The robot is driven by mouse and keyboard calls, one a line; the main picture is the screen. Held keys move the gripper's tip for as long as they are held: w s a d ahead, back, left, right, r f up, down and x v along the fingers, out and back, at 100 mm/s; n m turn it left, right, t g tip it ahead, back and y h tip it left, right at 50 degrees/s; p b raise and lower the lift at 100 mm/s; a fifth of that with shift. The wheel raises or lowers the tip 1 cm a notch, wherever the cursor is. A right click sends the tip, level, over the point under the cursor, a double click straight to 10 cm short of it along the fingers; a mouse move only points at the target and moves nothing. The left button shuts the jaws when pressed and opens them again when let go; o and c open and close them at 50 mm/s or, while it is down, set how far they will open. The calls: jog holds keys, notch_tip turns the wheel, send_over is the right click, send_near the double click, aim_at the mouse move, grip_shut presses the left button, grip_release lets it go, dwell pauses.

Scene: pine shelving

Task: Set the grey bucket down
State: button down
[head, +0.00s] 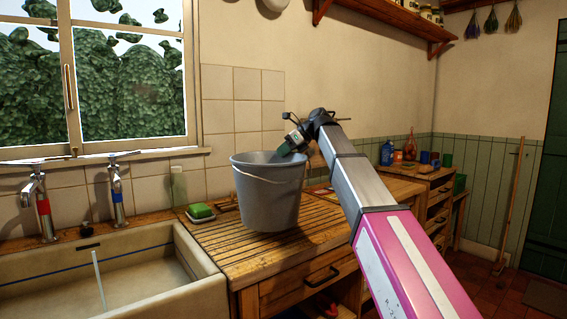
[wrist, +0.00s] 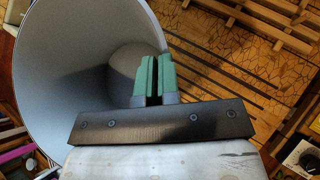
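The grey bucket (head: 265,200) is upright over the slatted wooden drainboard (head: 228,252), right of the sink. Its base looks at or just above the slats; I cannot tell if it touches. A thin handle hangs against its side. My gripper (head: 291,148) is at the bucket's upper right rim. In the wrist view, the bucket (wrist: 55,70) fills the left side, and my green fingers (wrist: 154,72) are close together at the rim wall, pinching it. The fingertips are partly hidden in the head view.
A sink (head: 120,275) with two taps lies to the left. A green sponge (head: 201,211) on a dish sits close left of the bucket, with a clear bottle (head: 178,188) behind it. The drainboard's front strip is clear. The tiled wall is behind.

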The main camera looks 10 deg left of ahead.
jog(key=shift+f, duration=1.9)
jog(key=c, duration=1.4)
grip_release()
jog(key=shift+f, duration=0.15)
jog(key=shift+o, duration=0.2)
jog(key=shift+r, duration=0.2)
send_near(284, 160)
jog(key=shift+w+d+r, duration=0.25)
jog(key=shift+d+r, duration=0.25)
jog(key=shift+d, duration=0.15)
